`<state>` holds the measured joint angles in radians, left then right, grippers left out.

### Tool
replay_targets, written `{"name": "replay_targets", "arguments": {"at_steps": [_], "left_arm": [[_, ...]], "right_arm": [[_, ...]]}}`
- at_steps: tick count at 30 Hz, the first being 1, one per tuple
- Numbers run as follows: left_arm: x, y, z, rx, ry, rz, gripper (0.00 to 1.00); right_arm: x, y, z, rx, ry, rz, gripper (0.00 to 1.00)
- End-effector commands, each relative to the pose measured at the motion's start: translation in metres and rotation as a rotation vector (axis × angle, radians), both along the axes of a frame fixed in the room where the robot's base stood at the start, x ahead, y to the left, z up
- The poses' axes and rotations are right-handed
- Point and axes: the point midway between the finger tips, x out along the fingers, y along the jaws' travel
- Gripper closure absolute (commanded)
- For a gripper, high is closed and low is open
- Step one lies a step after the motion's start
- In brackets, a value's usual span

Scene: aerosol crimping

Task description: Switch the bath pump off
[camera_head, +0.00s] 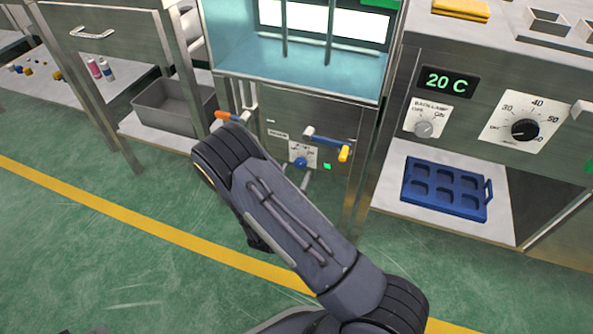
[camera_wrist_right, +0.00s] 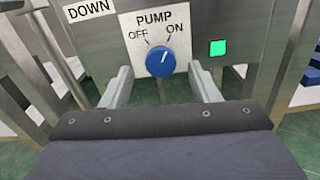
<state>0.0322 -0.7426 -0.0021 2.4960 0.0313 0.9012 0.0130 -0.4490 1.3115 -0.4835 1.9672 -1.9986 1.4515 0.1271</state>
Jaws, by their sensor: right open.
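The pump knob (camera_wrist_right: 160,63) is round and blue, on a white plate (camera_wrist_right: 140,22) marked PUMP, OFF and ON. Its white pointer line leans up and right, toward ON. In the head view the knob (camera_head: 300,161) sits low on the steel front under the glazed bath. A square green light (camera_wrist_right: 217,47) is lit right of the plate. My right gripper (camera_wrist_right: 160,70) is open, with one finger on each side of the knob and a gap on both sides. In the head view my right arm partly hides the gripper. My left gripper is not in view.
Above the knob are a blue lever (camera_head: 330,143) with a yellow end and an orange-tipped handle (camera_head: 223,115). The right cabinet has a 20 C display (camera_head: 447,82), a grey knob (camera_head: 424,129) and a black dial (camera_head: 524,130). A blue tray (camera_head: 444,190) lies below.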

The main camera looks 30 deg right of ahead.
Motion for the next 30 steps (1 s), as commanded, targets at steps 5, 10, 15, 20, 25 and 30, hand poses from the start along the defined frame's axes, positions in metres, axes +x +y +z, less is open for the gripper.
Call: {"name": "replay_targets", "arguments": {"at_steps": [5, 10, 15, 20, 25, 30], "left_arm": [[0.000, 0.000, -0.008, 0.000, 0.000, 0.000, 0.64], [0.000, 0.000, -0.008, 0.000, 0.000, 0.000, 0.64], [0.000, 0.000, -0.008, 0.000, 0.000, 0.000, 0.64], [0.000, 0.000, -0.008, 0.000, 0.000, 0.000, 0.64], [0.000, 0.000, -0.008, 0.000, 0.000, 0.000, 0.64], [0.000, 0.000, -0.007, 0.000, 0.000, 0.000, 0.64]], "right_arm": [[0.014, -0.016, -0.001, 0.001, -0.001, -0.001, 0.45], [0.018, -0.021, 0.000, 0.001, 0.001, -0.002, 0.45], [0.018, -0.021, 0.000, 0.001, 0.001, -0.002, 0.45], [0.017, -0.021, 0.000, 0.001, 0.001, -0.002, 0.63], [0.017, -0.021, 0.000, 0.001, 0.001, -0.002, 0.85], [0.017, -0.021, 0.000, -0.002, 0.005, -0.002, 0.89]]}}
